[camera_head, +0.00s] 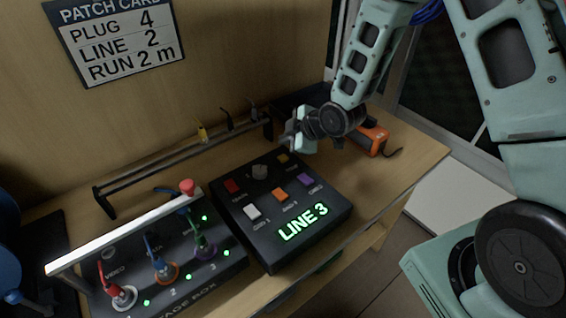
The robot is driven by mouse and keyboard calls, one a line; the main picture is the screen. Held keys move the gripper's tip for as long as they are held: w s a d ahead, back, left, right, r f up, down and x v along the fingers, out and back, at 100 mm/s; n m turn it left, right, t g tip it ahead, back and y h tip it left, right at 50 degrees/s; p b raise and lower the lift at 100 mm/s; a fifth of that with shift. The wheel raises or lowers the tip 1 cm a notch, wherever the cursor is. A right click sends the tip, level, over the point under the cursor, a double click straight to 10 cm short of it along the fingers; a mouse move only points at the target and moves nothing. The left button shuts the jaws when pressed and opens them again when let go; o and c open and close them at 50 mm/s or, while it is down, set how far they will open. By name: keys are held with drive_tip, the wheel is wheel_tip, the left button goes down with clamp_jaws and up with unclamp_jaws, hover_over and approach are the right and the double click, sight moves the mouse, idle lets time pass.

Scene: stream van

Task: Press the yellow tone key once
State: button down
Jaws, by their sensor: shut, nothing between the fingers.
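The black key box (262,235) stands on the wooden desk, with a lit green display reading LINE 3. The yellow key (282,159) is at the far right corner of its top face. My gripper (288,140) is shut and empty. In the picture its fingertips are just above and right of the yellow key. I cannot tell from this view whether they touch the key or hover apart from it.
A stage box (185,290) with plugged cables stands left. A cable rail (150,178) runs behind. An orange device (371,138) lies right.

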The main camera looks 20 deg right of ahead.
sight(286, 159)
drive_tip(key=shift+f+b, duration=1.2)
drive_tip(key=shift+f, duration=0.6)
drive_tip(key=shift+f, duration=0.15)
idle(0.5)
drive_tip(key=shift+f+b, duration=0.3)
drive_tip(key=shift+b, duration=0.2)
drive_tip(key=shift+f+b, duration=0.35)
drive_tip(key=shift+b, duration=0.05)
idle(0.4)
drive_tip(key=shift+r, duration=0.1)
idle(0.3)
drive_tip(key=shift+r+p, duration=0.5)
drive_tip(key=shift+r, duration=0.25)
drive_tip(key=shift+r+p, duration=1.7)
drive_tip(key=shift+r, duration=0.85)
